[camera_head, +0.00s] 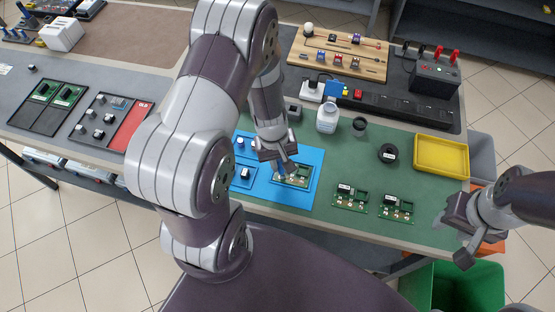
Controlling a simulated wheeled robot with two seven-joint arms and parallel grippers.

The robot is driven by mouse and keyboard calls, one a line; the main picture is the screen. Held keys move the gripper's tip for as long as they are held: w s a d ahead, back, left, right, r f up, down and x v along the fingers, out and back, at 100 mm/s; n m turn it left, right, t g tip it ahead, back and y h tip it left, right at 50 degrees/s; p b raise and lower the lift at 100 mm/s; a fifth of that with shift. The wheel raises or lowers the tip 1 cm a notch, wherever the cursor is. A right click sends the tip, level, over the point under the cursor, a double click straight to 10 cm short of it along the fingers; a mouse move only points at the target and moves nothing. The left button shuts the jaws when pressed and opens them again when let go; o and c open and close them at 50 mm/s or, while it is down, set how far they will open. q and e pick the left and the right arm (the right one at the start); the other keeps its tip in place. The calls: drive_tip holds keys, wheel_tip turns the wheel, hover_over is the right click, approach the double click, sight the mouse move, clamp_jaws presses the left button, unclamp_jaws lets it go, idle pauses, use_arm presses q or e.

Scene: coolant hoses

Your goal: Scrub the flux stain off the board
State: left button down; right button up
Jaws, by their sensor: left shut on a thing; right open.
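A green circuit board (300,183) lies in the right-hand part of a blue mat (270,201). My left gripper (281,160) is over the board's left part, pointing down. It is shut on a small blue-grey tool (284,169), perhaps a brush, mostly hidden by the fingers. The tool's tip is at or just above the board; I cannot tell whether it touches. No stain can be made out at this size. My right gripper (456,240) is open and empty at the table's right front edge.
Two more green boards (350,198) (397,208) lie right of the mat. A white bottle (327,119), a dark cup (359,126), a black roll (388,153) and a yellow tray (441,157) stand behind them. A green bin (455,287) is on the floor.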

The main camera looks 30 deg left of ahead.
use_arm(q)
drive_tip(key=shift+s+a, duration=0.1)
drive_tip(key=shift+a, duration=0.3)
drive_tip(key=shift+d, duration=0.5)
wheel_tip(320, 180, up, 3)
drive_tip(key=p, duration=0.3)
drive_tip(key=shift+r, duration=0.1)
drive_tip(key=shift+y, duration=0.6)
drive_tip(key=d+f+p, duration=0.1)
drive_tip(key=p, duration=0.2)
drive_tip(key=w+d+f+p, duration=0.1)
drive_tip(key=d+p, duration=0.1)
drive_tip(key=p, duration=0.2)
drive_tip(key=shift+f, duration=0.2)
drive_tip(key=shift+d+f, duration=0.1)
